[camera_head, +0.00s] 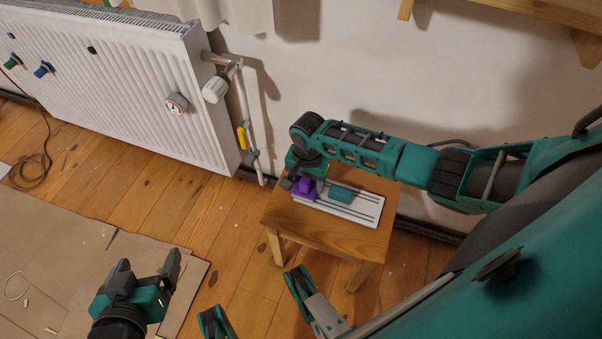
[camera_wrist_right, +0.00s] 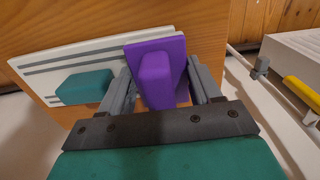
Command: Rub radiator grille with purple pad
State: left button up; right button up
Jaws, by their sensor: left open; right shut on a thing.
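The purple pad (camera_head: 305,188) is at the left end of a white board on a small wooden stool. My right gripper (camera_wrist_right: 163,85) is shut on the purple pad (camera_wrist_right: 162,70), with a finger on each side of its raised grip. In the head view the right gripper (camera_head: 298,184) is partly hidden by its own wrist. The white radiator (camera_head: 110,85) with its ribbed front hangs on the wall at the upper left, apart from the pad; its top grille (camera_head: 100,12) is partly cut off. My left gripper (camera_head: 144,274) is open and empty above the cardboard.
The stool (camera_head: 335,235) also bears the white board (camera_head: 362,206) and a teal pad (camera_head: 342,194). A valve (camera_head: 215,88) and pipe with a yellow handle (camera_head: 242,137) stand beside the radiator. Cardboard (camera_head: 60,250) covers the floor at left. A wooden shelf (camera_head: 545,10) is at upper right.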

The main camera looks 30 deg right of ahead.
aim_at(324, 194)
jog(key=shift+s+d+r+p, duration=0.15)
jog(key=shift+s+d+p, duration=0.25)
jog(key=shift+s+p, duration=0.1)
jog(key=shift+s, duration=0.1)
jog(key=shift+s+d+p, duration=0.55)
jog(key=shift+s+p, duration=0.05)
jog(key=shift+p, duration=0.2)
jog(key=shift+s+d+p, duration=0.45)
jog(key=shift+s+p, duration=0.05)
jog(key=shift+s+d, duration=0.15)
pick_arm(q)
notch_tip(324, 194, up, 5)
jog(key=shift+f, duration=0.1)
pick_arm(e)
jog(key=shift+f, duration=0.25)
jog(key=shift+w+a, duration=1.2)
jog(key=shift+w, duration=0.15)
jog(key=shift+w+a+f+b, duration=0.1)
jog(key=shift+w+a+b, duration=0.8)
jog(key=shift+w, duration=0.25)
pick_arm(q)
notch_tip(324, 194, down, 2)
pick_arm(e)
jog(key=shift+w+a, duration=0.1)
jog(key=shift+w, duration=0.05)
